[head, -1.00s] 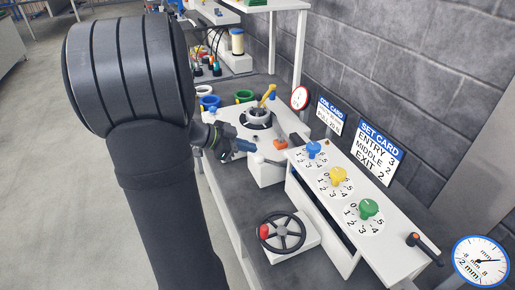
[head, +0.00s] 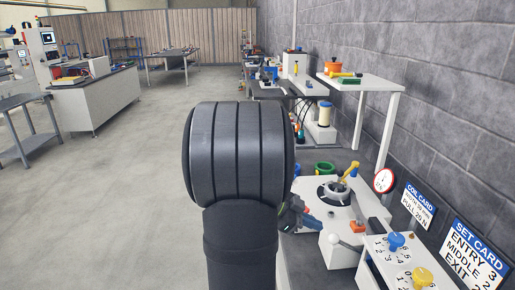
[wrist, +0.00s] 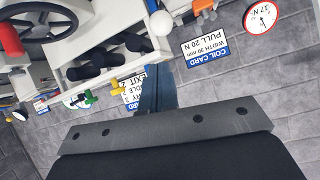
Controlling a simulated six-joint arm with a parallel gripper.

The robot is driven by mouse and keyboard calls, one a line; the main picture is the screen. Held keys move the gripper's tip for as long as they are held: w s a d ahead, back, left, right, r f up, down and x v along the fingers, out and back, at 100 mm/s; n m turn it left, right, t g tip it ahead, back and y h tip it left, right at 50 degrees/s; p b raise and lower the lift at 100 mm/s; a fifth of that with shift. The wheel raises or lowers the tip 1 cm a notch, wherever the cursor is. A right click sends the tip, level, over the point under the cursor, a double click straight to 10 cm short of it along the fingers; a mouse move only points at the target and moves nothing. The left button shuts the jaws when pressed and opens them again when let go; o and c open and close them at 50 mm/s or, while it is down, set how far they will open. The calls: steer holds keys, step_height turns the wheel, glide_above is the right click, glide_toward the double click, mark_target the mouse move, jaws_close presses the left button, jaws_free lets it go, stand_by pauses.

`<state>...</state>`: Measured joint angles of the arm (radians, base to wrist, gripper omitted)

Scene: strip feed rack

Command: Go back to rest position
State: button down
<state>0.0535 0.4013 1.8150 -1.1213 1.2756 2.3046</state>
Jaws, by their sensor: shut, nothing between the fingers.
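My gripper (head: 300,216) is partly hidden behind my dark arm in the head view. It is beside the white feed unit (head: 313,245) with the round hub (head: 332,192), above the bench's left side. In the wrist view my gripper's blue-grey fingers (wrist: 156,95) are together with nothing between them. They appear clear of the panel.
The head view shows a blue knob (head: 396,241), a yellow knob (head: 422,277), a red-rimmed gauge (head: 384,180), the coil card (head: 420,204) and the set card (head: 470,255). The wrist view shows a handwheel (wrist: 45,18) and white ball knob (wrist: 161,23). Floor (head: 120,200) at left is open.

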mark_target(330, 238)
steer(key=d, duration=0.7)
steer(key=shift+s+d+f, duration=0.25)
steer(key=shift+d, duration=0.05)
steer(key=shift+w+a+f, duration=0.15)
steer(key=shift+a+f, duration=0.15)
steer(key=shift+f, duration=0.25)
steer(key=shift+w+a+f, duration=0.1)
steer(key=shift+a+f, duration=0.15)
steer(key=shift+f, duration=0.3)
steer(key=shift+w+a+f, duration=0.1)
steer(key=shift+a+f, duration=0.2)
steer(key=shift+f, duration=0.35)
steer(key=r, duration=0.4)
steer(key=shift+s+d, duration=0.3)
steer(key=shift+d, duration=0.1)
steer(key=a, duration=0.8)
steer(key=shift+w, duration=0.25)
steer(key=shift+a, duration=0.1)
